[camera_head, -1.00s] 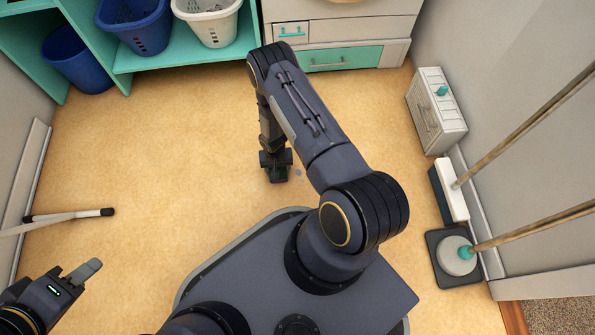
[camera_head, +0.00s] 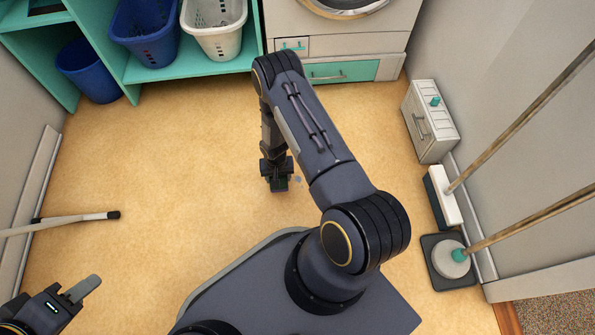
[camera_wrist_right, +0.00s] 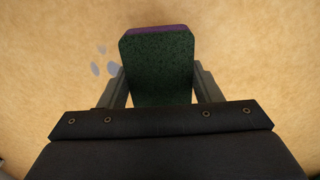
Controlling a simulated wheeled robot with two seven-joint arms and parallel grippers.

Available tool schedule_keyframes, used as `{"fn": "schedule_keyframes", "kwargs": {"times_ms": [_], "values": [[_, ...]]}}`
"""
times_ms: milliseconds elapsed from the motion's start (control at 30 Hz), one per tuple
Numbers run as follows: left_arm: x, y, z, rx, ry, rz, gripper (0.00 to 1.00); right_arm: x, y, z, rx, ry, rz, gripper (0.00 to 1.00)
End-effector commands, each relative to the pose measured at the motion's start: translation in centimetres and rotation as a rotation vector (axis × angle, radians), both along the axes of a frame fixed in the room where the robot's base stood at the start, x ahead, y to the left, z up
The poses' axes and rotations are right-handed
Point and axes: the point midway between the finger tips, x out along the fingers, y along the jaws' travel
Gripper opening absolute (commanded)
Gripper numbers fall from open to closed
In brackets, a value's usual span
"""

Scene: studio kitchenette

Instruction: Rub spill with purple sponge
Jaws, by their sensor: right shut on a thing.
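The sponge (camera_wrist_right: 158,70) is dark green and speckled on the face toward the right wrist camera, with a purple strip along its far edge. My right gripper (camera_head: 278,184) is shut on it, one finger on each side, low over the floor. I cannot tell whether the sponge touches the floor. The spill (camera_wrist_right: 97,69) is a few small grey-blue spots just left of the sponge in the wrist view. In the head view the spill (camera_head: 297,180) is a faint patch right beside the right gripper. My left gripper (camera_head: 76,294) is at the lower left, away from both, its finger gap unclear.
A cabinet with a teal drawer (camera_head: 341,72) and shelves with baskets (camera_head: 214,30) stand at the back. A small white drawer unit (camera_head: 431,120), a broom (camera_head: 445,197) and a mop (camera_head: 451,259) line the right wall. A stick (camera_head: 78,219) reaches in at left. Mid-floor is open.

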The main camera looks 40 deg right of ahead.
Motion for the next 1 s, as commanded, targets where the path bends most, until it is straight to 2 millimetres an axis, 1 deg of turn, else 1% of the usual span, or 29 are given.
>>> {"fn": "schedule_keyframes", "kwargs": {"times_ms": [33, 200, 333, 633, 733, 767, 867, 900, 967, 1000], "values": [[0.0, 0.0, 0.5, 0.0, 0.0, 0.0, 0.36, 0.2, -0.1, 0.8, 0.0, -0.001, 0.0, 0.4], [0.0, 0.0, 1.2, 0.0, 0.0, 0.0, 0.36, 0.4, -0.2, 2.1, 0.0, 0.0, 0.0, 0.4], [0.0, 0.0, 1.3, 0.0, 0.0, 0.0, 0.36, 0.6, -0.3, 2.5, 0.0, 0.0, 0.001, 0.4], [0.0, 0.0, 1.3, 0.0, 0.0, 0.0, 0.36, 0.6, -0.3, 2.5, 0.0, 0.0, 0.002, 0.4], [0.0, 0.0, 1.3, 0.0, 0.0, 0.0, 0.36, 1.4, -0.1, 3.6, -0.002, -0.003, 0.019, 0.4], [0.0, 0.0, 1.3, 0.0, 0.0, 0.0, 0.36, 1.9, -0.1, 4.3, -0.003, -0.005, 0.029, 0.4], [0.0, 0.0, 1.4, 0.0, 0.0, 0.0, 0.36, 4.1, 0.4, 7.8, -0.008, -0.011, 0.084, 0.4], [0.0, 0.0, 1.5, 0.0, 0.0, 0.0, 0.36, 5.2, 0.8, 9.8, -0.009, -0.013, 0.115, 0.4], [0.0, 0.0, 1.6, 0.0, 0.0, 0.0, 0.36, 6.6, 1.4, 13.2, -0.012, -0.014, 0.167, 0.4], [0.0, 0.0, 1.6, 0.0, 0.0, 0.0, 0.36, 7.5, 1.9, 15.6, -0.013, -0.014, 0.204, 0.4]]}}
